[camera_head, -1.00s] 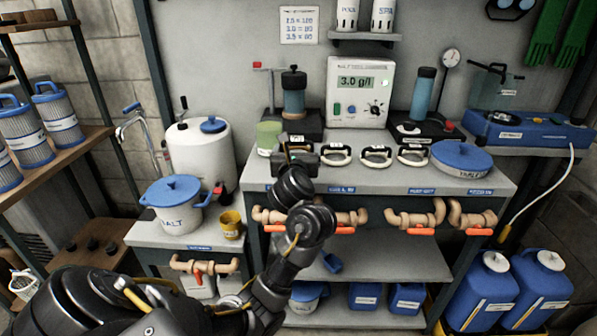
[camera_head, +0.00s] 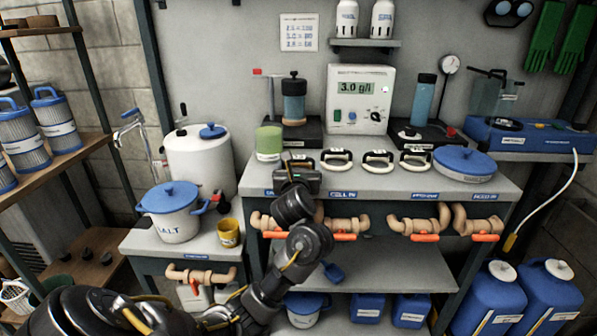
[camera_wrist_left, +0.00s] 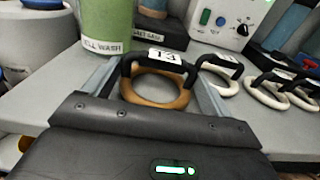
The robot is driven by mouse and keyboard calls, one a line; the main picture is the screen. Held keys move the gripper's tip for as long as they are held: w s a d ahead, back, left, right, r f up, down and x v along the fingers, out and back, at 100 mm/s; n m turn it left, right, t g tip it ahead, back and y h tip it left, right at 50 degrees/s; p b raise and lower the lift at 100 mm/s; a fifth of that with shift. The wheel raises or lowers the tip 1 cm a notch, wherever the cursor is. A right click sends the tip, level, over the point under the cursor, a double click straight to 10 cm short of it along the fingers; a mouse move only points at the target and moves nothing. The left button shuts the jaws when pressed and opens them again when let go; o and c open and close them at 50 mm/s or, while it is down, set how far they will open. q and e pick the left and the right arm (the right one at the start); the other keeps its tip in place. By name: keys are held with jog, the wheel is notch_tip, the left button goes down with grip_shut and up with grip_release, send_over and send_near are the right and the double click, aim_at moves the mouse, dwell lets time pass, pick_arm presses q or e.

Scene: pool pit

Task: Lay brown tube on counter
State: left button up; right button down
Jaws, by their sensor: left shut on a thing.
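The brown tube is a ring with a black clip tagged 13 (camera_wrist_left: 155,90) in the left wrist view. It lies between the two fingers of my left gripper (camera_wrist_left: 155,85), which is shut on it. In the head view my left gripper (camera_head: 298,172) is over the front left part of the grey counter (camera_head: 400,186), and it mostly hides the ring. I cannot tell whether the ring touches the counter. My right gripper is not in view.
White rings with black clips (camera_head: 378,160) stand in a row to the right. A green cup (camera_head: 269,142) is behind and left of the gripper. A blue-lidded pan (camera_head: 464,163) sits at the right. The counter's front strip is bare; tan pipes (camera_head: 418,224) run below.

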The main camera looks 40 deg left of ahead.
pick_arm(q)
jog(key=shift+f, duration=0.15)
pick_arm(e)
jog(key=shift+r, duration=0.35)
pick_arm(q)
jog(key=o, duration=0.6)
jog(key=shift+o, duration=1.2)
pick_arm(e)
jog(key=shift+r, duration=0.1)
pick_arm(q)
jog(key=shift+r, duration=0.2)
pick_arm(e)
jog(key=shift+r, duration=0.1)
pick_arm(q)
jog(key=shift+s+d, duration=0.2)
jog(key=shift+d, duration=0.05)
jog(key=p+v, duration=0.2)
jog(key=v, duration=0.9)
jog(key=shift+s, duration=0.25)
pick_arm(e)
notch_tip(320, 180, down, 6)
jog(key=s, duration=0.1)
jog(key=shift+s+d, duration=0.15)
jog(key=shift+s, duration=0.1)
